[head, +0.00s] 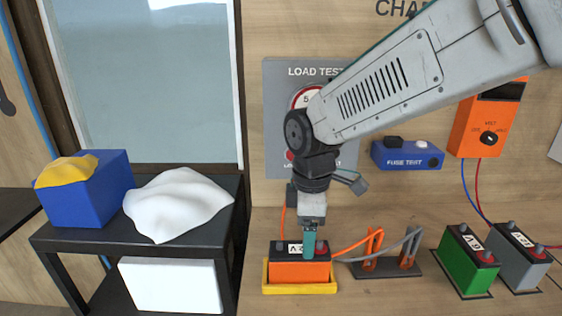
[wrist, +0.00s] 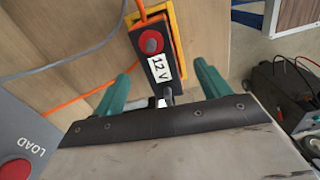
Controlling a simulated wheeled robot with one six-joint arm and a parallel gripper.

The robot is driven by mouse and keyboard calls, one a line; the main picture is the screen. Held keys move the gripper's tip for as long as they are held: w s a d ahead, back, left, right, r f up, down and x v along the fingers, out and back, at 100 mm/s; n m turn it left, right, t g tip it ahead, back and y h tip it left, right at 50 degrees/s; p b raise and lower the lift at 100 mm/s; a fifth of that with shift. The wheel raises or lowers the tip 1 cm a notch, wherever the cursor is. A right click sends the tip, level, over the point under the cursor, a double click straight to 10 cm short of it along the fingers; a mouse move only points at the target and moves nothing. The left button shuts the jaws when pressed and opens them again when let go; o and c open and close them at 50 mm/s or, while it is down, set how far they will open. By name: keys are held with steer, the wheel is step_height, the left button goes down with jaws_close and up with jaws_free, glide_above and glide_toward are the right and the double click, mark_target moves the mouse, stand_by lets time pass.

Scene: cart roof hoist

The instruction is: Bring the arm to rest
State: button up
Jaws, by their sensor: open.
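My gripper (head: 309,252) points down over an orange and black 12 V battery (head: 300,270) in the head view. In the wrist view, the two teal fingers of my gripper (wrist: 163,80) are spread apart, with the 12 V battery (wrist: 152,52) seen between and beyond them. The battery sits upright in a yellow tray (head: 300,288). One finger overlaps the battery's top in the head view; I cannot tell whether it touches. My arm reaches in from the upper right.
Orange and grey cables run from a clip stand (head: 390,272) right of the battery. Green (head: 461,262) and grey (head: 515,260) batteries stand farther right. The load test panel (head: 278,110) is behind my arm. A dark cart (head: 95,238) at left holds a blue box and white cloth.

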steer(key=s+d+r+m, duration=0.3)
steer(key=s+d+m, duration=0.5)
steer(key=s+d, duration=0.1)
steer(key=s+d+r+m+t, duration=0.1)
steer(key=s+d+r+m, duration=0.2)
steer(key=s+d+m, duration=0.5)
steer(key=shift+s+d+r+m, duration=0.2)
steer(key=shift+s+d+m, duration=0.2)
steer(key=shift+s+d, duration=0.75)
steer(key=shift+w, duration=0.1)
